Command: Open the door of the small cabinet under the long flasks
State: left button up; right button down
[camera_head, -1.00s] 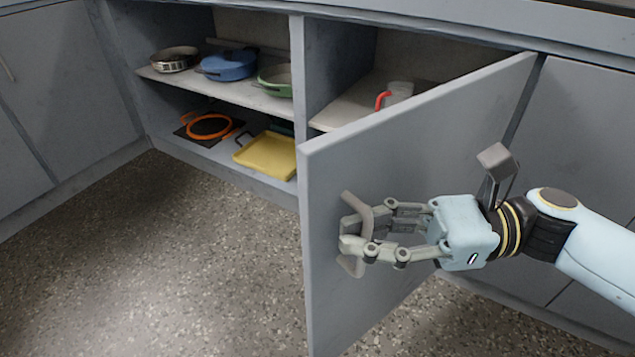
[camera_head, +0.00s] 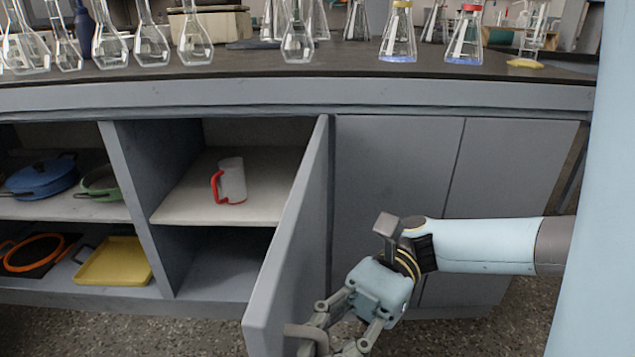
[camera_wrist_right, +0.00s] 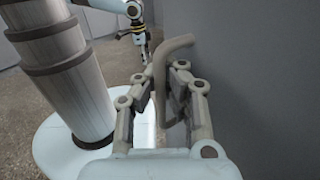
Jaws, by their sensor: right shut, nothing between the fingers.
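The grey cabinet door (camera_head: 292,240) stands swung out, edge towards me, and the compartment left of it is open. Its grey bar handle (camera_head: 300,332) shows near the bottom edge of the head view. My right gripper (camera_head: 335,347) is at the handle, on the door's right side. In the right wrist view the gripper (camera_wrist_right: 178,75) is shut, with its fingers close beside the bent handle (camera_wrist_right: 160,65); the contact is unclear. The long-necked flasks (camera_head: 150,45) stand on the countertop above. My left gripper (camera_wrist_right: 140,52) shows small in the wrist view, its fingers unclear.
A white mug with a red handle (camera_head: 232,182) stands on the shelf (camera_head: 175,207) inside. A blue pot (camera_head: 40,180), a green pan (camera_head: 103,184) and a yellow tray (camera_head: 115,262) fill the left compartment. Closed cabinet doors (camera_head: 395,170) lie to the right.

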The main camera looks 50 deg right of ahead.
jog(key=c, duration=1.7)
grip_release()
jog(key=shift+w, duration=0.1)
jog(key=shift+o, duration=0.2)
jog(key=d, duration=1.2)
jog(key=shift+s, duration=0.3)
